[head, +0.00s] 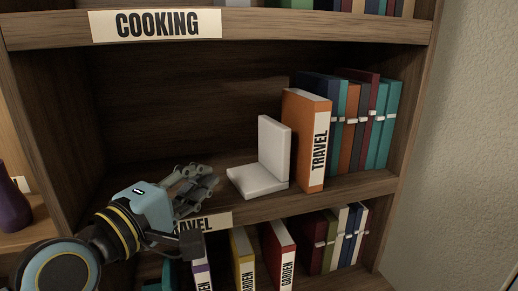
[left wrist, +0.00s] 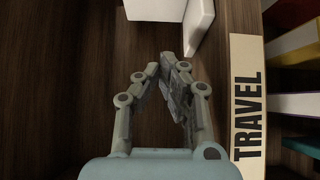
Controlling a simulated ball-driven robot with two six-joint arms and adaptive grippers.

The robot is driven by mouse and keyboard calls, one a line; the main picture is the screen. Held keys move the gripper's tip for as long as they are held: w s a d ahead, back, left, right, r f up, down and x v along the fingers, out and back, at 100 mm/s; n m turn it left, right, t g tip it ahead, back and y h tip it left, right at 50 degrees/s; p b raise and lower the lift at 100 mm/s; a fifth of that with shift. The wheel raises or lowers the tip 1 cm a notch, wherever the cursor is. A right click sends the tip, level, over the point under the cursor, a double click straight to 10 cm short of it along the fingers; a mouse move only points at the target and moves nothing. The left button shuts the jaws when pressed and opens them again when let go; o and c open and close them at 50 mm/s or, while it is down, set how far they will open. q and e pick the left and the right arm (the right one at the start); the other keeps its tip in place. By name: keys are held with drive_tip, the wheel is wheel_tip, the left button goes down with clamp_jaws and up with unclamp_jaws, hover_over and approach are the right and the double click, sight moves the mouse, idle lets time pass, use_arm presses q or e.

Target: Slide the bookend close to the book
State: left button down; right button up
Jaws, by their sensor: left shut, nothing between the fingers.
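The white L-shaped bookend (head: 274,148) stands on the middle shelf, its flat base pointing left and its upright plate on the right. The orange TRAVEL book (head: 304,140) stands upright just right of it, with a narrow gap showing between them. My left gripper (head: 212,182) is shut and empty, at the shelf's front edge left of the bookend's base and apart from it. In the left wrist view the closed fingers (left wrist: 172,62) point towards the bookend (left wrist: 198,22), which is partly cut off at the top. My right gripper is not in view.
Several books (head: 360,118) stand right of the orange book. The shelf is bare left of the bookend. A TRAVEL label (left wrist: 247,98) is on the shelf edge below my gripper. A COOKING shelf (head: 260,28) lies above, and GARDEN books (head: 278,252) stand below.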

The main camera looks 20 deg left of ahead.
use_arm(q)
drive_tip(key=shift+w+r, duration=0.1)
drive_tip(key=shift+w, duration=0.15)
drive_tip(key=shift+w+r, duration=0.2)
drive_tip(key=shift+w, duration=0.1)
approach(262, 146)
drive_tip(key=w+a, duration=0.2)
drive_tip(key=shift+a, duration=0.25)
drive_tip(key=w+d, duration=0.3)
drive_tip(key=shift+p, duration=0.3)
drive_tip(key=shift+w+d, duration=0.25)
drive_tip(key=shift+d, duration=0.05)
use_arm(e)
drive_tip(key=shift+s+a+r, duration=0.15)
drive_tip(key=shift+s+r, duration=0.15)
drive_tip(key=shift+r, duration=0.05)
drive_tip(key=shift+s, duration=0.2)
